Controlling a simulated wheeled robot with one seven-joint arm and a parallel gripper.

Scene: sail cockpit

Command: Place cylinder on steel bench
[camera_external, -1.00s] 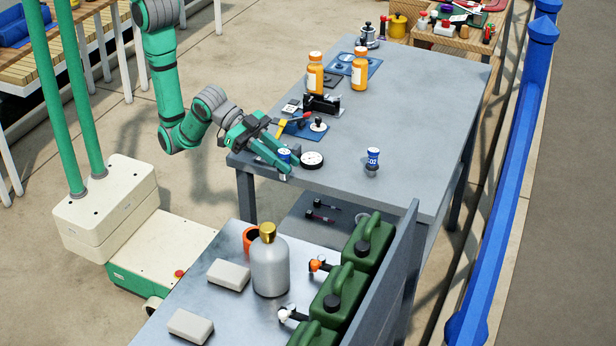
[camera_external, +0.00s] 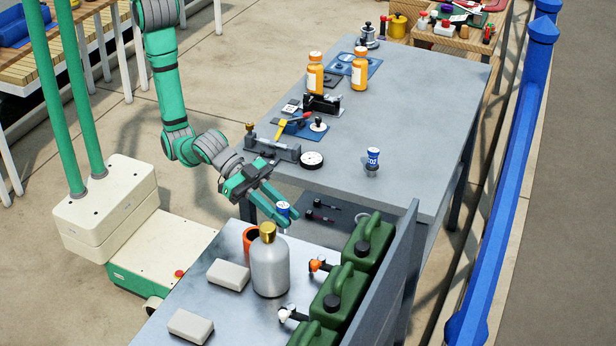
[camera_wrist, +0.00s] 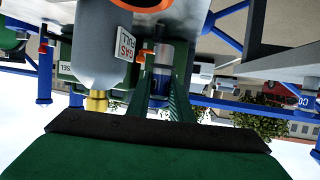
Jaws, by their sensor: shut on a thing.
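My gripper (camera_external: 283,219) is shut on a small blue-and-white cylinder (camera_external: 284,208) and holds it upright in the air. It is beyond the far end of the near steel bench (camera_external: 196,290), by the gap between the two tables. In the wrist view the cylinder (camera_wrist: 158,92) shows blue and silver between the green fingers. A similar blue-and-white CO2 cylinder (camera_external: 373,157) stands on the grey table (camera_external: 420,110).
On the steel bench stand a grey bottle with a gold cap (camera_external: 269,265), an orange ring-like item (camera_external: 250,238), two pale blocks (camera_external: 229,274) and green jerrycans (camera_external: 368,243) along the right panel. The left part between the blocks is bare.

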